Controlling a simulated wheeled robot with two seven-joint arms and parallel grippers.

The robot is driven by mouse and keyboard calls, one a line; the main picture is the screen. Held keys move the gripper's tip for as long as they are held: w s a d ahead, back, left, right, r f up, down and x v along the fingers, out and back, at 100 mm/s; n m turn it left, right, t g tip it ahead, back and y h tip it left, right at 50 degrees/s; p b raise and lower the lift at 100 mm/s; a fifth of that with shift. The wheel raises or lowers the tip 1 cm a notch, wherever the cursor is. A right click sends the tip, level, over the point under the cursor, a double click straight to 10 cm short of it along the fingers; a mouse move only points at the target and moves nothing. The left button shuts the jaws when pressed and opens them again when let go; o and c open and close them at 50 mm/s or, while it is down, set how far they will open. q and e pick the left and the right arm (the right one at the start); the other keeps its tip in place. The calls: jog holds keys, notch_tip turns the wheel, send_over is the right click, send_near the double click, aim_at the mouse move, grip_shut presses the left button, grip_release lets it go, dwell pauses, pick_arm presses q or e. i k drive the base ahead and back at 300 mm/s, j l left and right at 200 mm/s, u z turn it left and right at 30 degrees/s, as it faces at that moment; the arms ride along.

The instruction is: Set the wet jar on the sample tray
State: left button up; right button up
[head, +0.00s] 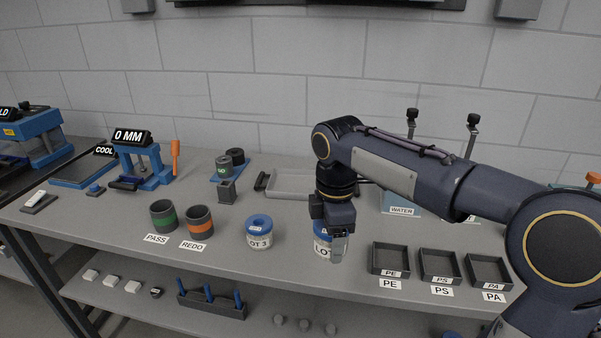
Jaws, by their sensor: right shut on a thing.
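My right gripper (338,246) points down over the front part of the bench. It is shut on a small, clear greyish thing, which looks like the wet jar, though the fingers hide most of it. Just behind it is a blue-lidded drum (320,246) with a partly hidden LOT label. No tray is labelled as the sample tray. A shallow pale grey tray (290,194) with a dark handle lies farther back, its right end hidden by my arm. My left gripper is not in view.
A LOT 3 drum (259,232) stands left of the gripper. Farther left are the PASS cup (163,216) and REDO cup (198,224). Dark PE (390,270), PS (440,280) and PA (489,285) bins stand right. A WATER container (402,209) is behind my arm.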

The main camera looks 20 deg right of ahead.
aim_at(307, 187)
jog(key=i, duration=1.05)
